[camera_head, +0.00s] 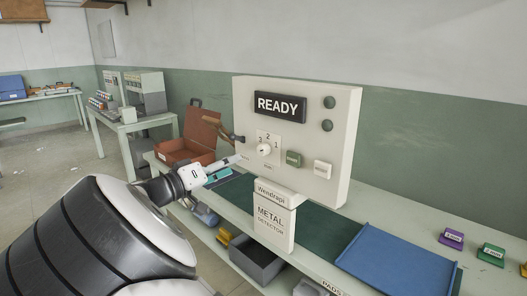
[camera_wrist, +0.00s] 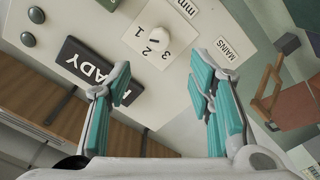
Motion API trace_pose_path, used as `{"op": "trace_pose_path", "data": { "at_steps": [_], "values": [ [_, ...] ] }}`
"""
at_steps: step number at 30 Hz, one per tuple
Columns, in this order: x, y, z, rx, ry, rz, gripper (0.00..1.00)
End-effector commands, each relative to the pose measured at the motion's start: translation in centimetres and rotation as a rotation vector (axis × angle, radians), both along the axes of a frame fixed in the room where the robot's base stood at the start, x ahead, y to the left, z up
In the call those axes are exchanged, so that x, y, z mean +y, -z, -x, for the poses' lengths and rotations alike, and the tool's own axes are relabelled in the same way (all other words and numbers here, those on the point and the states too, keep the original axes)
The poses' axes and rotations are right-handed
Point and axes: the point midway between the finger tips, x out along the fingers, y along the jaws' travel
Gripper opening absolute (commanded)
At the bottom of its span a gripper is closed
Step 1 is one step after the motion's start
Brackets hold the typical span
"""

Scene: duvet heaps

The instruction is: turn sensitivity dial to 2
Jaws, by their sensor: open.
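The sensitivity dial (camera_head: 264,149) is a small white knob on the pale front panel of the metal detector (camera_head: 345,120), with the numbers 3, 2 and 1 arched above it. It also shows in the wrist view (camera_wrist: 157,38), upside down, beyond the fingertips. I cannot tell for sure which number its pointer faces. My gripper (camera_head: 222,169) is open and empty, to the lower left of the dial in the head view. In the wrist view its two teal-padded fingers (camera_wrist: 161,84) are spread wide, and the dial lies apart from them, roughly between their lines.
A dark READY display (camera_head: 280,106) sits above the dial. A green button (camera_head: 293,159) and a white button (camera_head: 323,169) are right of it. Two round dark green knobs (camera_head: 328,103) are at upper right. An open brown case (camera_head: 190,140) stands behind my gripper; a blue tray (camera_head: 395,262) lies right.

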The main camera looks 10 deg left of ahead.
Motion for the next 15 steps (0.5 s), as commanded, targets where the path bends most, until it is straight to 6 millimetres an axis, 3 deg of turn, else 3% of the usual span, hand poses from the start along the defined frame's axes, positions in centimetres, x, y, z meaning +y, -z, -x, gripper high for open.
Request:
{"op": "trace_pose_path", "data": {
  "at_steps": [15],
  "values": [
    [-6.2,0.0,-7.6,0.003,0.005,-0.001,0.48]
  ]
}}
